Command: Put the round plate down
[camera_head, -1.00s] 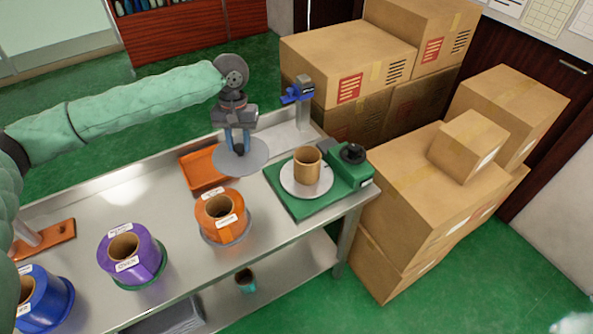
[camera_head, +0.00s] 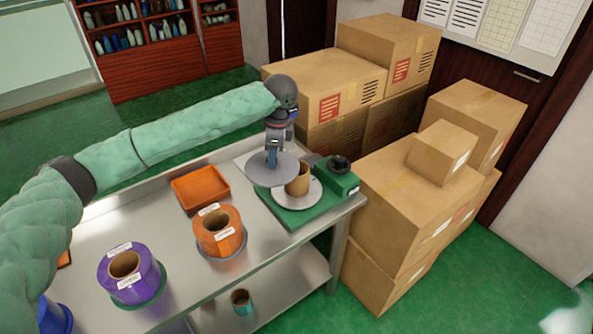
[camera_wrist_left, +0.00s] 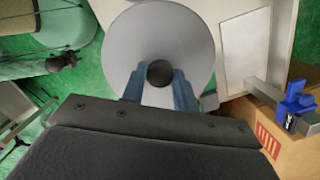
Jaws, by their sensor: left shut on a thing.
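My left gripper (camera_head: 272,158) is shut on the dark knob of a grey round plate (camera_head: 262,176), which it holds roughly level. In the left wrist view the round plate (camera_wrist_left: 158,28) fills the top middle, and the blue fingers of my left gripper (camera_wrist_left: 159,78) close on the knob (camera_wrist_left: 160,73). In the head view the plate overlaps the left side of a brown cardboard core (camera_head: 299,182) standing on a pale disc (camera_head: 308,198) of the green device (camera_head: 290,217). The gap between plate and tabletop cannot be judged. My right gripper is out of view.
An orange tray (camera_head: 200,188), an orange roll (camera_head: 218,236) and a purple roll (camera_head: 130,278) stand on the metal table (camera_head: 190,262). A pale rectangle (camera_wrist_left: 244,48) lies beside the plate. Cardboard boxes (camera_head: 400,215) stand just right of the table.

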